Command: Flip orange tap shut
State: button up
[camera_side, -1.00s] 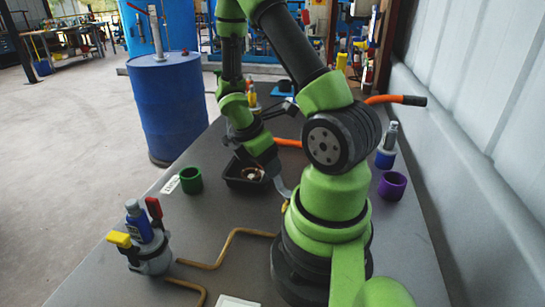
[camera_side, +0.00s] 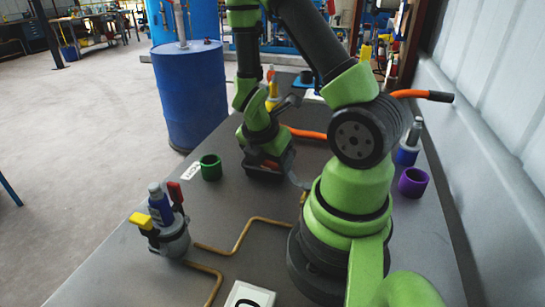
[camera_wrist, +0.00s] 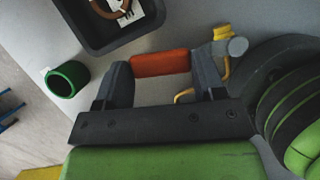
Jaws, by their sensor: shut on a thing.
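My gripper (camera_wrist: 160,68) has an orange-red bar (camera_wrist: 160,63) between its two dark fingers in the wrist view, with the bar spanning the gap. In the side view my gripper (camera_side: 267,163) is low over the table, in front of the black tray, and orange shows at it. I cannot tell whether this bar is the tap's handle, or whether it is fixed to anything. No other clearly orange tap lever shows. A unit (camera_side: 170,238) with a yellow lever (camera_side: 141,220) and a red lever (camera_side: 175,193) stands at the front left.
A black tray (camera_wrist: 150,20) lies close beyond the gripper. A green cup (camera_side: 211,168) stands left of it and a purple cup (camera_side: 413,182) at the right. A brass pipe (camera_side: 240,237) runs along the table. A yellow fitting (camera_wrist: 222,33) is right of the fingers.

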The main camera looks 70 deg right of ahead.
jog(key=o, duration=1.3)
jog(key=shift+v, duration=5)
